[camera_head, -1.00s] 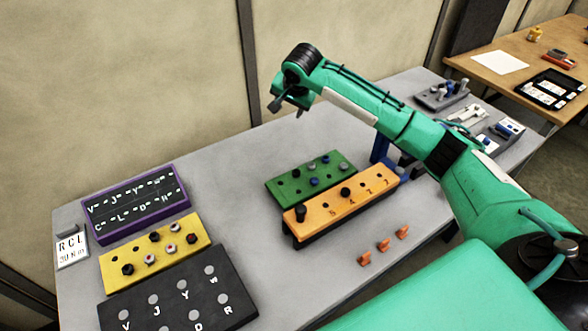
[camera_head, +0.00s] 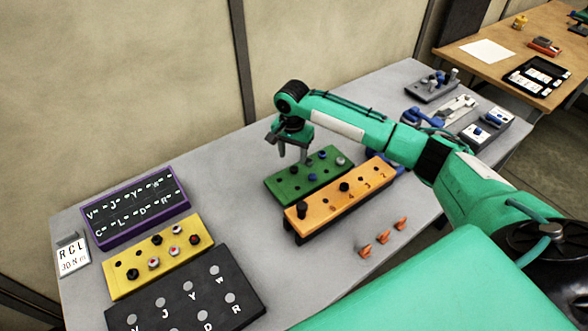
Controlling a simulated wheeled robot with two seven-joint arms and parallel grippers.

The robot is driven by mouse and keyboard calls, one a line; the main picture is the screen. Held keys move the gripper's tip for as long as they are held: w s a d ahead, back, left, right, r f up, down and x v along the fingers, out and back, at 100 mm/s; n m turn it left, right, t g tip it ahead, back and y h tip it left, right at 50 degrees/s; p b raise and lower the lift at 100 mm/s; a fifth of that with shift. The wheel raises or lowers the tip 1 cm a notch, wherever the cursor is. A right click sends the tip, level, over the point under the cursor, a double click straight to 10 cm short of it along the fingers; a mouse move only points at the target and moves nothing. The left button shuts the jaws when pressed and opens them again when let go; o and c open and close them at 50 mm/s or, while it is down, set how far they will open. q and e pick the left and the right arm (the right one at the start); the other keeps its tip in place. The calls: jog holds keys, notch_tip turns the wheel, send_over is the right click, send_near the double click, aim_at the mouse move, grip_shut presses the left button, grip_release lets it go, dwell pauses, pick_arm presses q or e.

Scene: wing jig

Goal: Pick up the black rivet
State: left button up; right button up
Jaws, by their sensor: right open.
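Black rivets stand in several places. One black rivet (camera_head: 301,210) is at the left end of the orange block (camera_head: 326,205), and another is further along it (camera_head: 344,187). The green block (camera_head: 290,188) holds grey, blue and dark pegs. My right gripper (camera_head: 292,155) points down over the back left part of the green block, open, with nothing visible between its fingers. My left gripper is not in view.
Orange clips (camera_head: 383,237) lie in front of the orange block. Grey fixtures (camera_head: 432,90) are at back right. The table between the blocks is clear.

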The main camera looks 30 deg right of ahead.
aim_at(294, 168)
jog(key=shift+s+f+p, duration=0.1)
jog(key=shift+f+p, duration=0.2)
jog(key=shift+f, duration=0.1)
notch_tip(294, 168, down, 4)
jog(key=shift+s+d+r+p, duration=0.15)
jog(key=shift+r+p, duration=0.05)
jog(key=shift+p, duration=0.45)
jog(key=shift+f, duration=0.35)
jog(key=shift+c, duration=0.3)
jog(key=c, duration=1)
